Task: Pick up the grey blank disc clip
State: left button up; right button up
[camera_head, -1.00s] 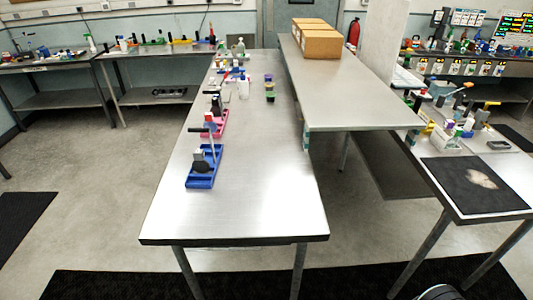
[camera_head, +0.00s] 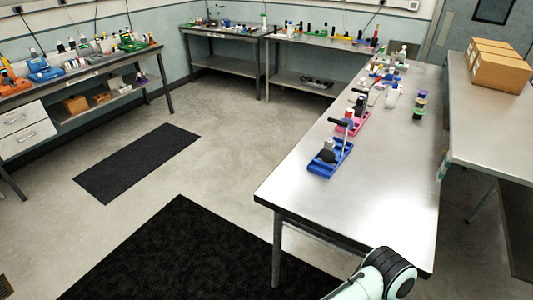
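I cannot make out a grey blank disc clip for certain at this distance. A blue tray (camera_head: 321,168) on the near part of the steel table holds a dark round piece, a grey block and an upright tool. A pink tray (camera_head: 360,128) with dark and light items sits just behind it. Further back are white bottles (camera_head: 392,96) and a stack of small coloured pots (camera_head: 419,106). Neither gripper is in view; only a rounded white and black part of my own arm shows at the bottom right.
The steel table (camera_head: 370,215) has a wide bare front. Cardboard boxes (camera_head: 502,68) stand on the raised bench at right. Black mats (camera_head: 140,160) lie on the open floor. A cluttered bench with drawers (camera_head: 28,138) is at left, and another bench (camera_head: 225,32) is at the back.

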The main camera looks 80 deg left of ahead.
aim_at(328, 155)
jog(key=u, duration=1.8)
